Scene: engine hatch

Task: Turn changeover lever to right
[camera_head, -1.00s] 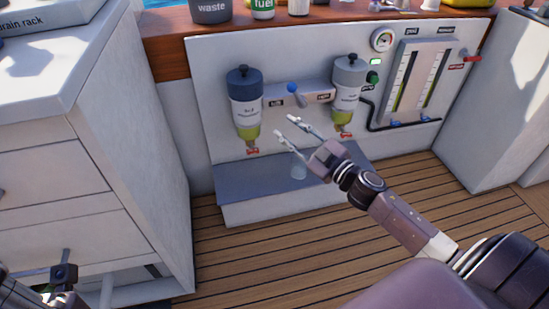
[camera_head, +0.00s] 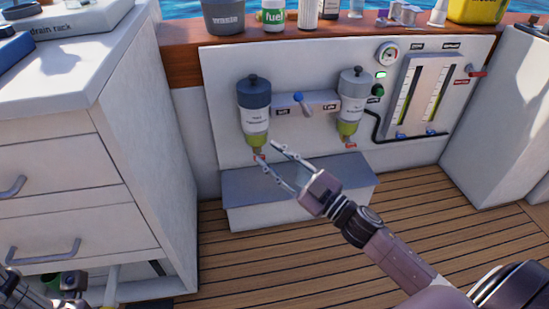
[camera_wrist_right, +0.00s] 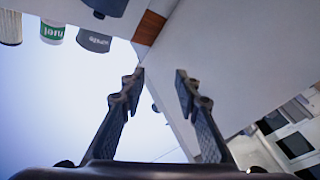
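My right gripper (camera_head: 267,152) is open and empty, in front of the panel and, in the picture, below and left of the lever. Its fingertips overlap the bottom of the left canister (camera_head: 254,108); I cannot tell the gap. In the right wrist view the fingers (camera_wrist_right: 160,78) are spread with nothing between them, and the lever is not seen. My left arm shows only partly at the bottom left; its fingers are unclear.
The right canister (camera_head: 351,100) flanks the lever. A grey-topped step (camera_head: 300,182) stands below the panel. Drawers (camera_head: 65,185) stand at the left. A gauge (camera_head: 387,53) and sight tubes (camera_head: 424,88) are at the right. A waste cup (camera_head: 224,17) stands on the wooden ledge.

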